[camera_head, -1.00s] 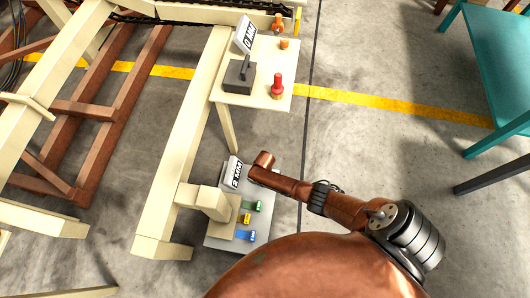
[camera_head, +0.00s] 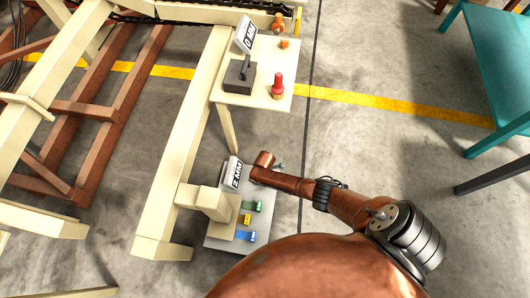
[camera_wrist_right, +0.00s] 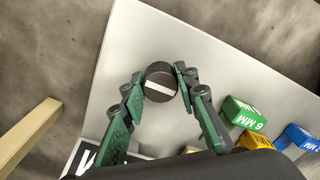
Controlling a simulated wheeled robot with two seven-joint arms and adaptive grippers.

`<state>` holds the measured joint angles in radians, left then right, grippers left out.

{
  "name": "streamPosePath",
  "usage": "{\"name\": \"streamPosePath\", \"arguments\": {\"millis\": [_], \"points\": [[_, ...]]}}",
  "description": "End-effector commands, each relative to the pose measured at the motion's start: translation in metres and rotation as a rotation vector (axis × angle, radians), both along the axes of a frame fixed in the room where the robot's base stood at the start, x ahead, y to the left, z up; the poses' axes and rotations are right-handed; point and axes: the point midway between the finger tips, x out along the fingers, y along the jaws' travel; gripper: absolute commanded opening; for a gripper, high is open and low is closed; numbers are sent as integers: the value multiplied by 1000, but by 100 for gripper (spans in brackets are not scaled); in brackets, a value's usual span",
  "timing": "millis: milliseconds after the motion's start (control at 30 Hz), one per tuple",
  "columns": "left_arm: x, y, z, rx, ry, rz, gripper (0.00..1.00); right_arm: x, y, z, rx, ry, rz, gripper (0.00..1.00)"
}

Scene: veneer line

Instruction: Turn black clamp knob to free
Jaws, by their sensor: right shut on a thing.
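The black clamp knob (camera_wrist_right: 154,93) is a round dark cap with a white line across its top, seen in the right wrist view on a light grey plate (camera_wrist_right: 155,25). My right gripper (camera_wrist_right: 159,76) has its green fingers on either side of the knob and is shut on it. The white line slopes slightly down to the right. In the head view my right wrist hides the knob above the low grey plate (camera_head: 211,242). My left gripper is not in view.
Green (camera_wrist_right: 243,113), yellow (camera_wrist_right: 256,141) and blue (camera_wrist_right: 299,138) blocks sit right of the knob; the green one reads 6 MM. A 2 MM sign (camera_head: 233,172) stands beside my wrist. A cream shelf (camera_head: 262,60) above carries a red-knobbed part (camera_head: 277,86).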

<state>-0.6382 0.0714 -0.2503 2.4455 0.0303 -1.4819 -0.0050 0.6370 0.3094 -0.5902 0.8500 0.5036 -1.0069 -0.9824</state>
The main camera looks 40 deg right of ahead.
Motion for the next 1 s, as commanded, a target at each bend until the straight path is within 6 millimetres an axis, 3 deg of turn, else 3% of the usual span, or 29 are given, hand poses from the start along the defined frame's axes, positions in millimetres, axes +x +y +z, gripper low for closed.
{"name": "streamPosePath", "arguments": {"millis": [467, 500, 733, 1000], "points": [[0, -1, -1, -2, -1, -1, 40, 2, -1, 1, -2, -5, 15, 4], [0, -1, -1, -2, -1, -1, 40, 2, -1, 1, -2, -5, 15, 29], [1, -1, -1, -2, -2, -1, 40, 1, -1, 0, -1, -3, 14, 45], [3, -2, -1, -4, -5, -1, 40, 1, 0, 0, 0, -1, 13, 46]]}}
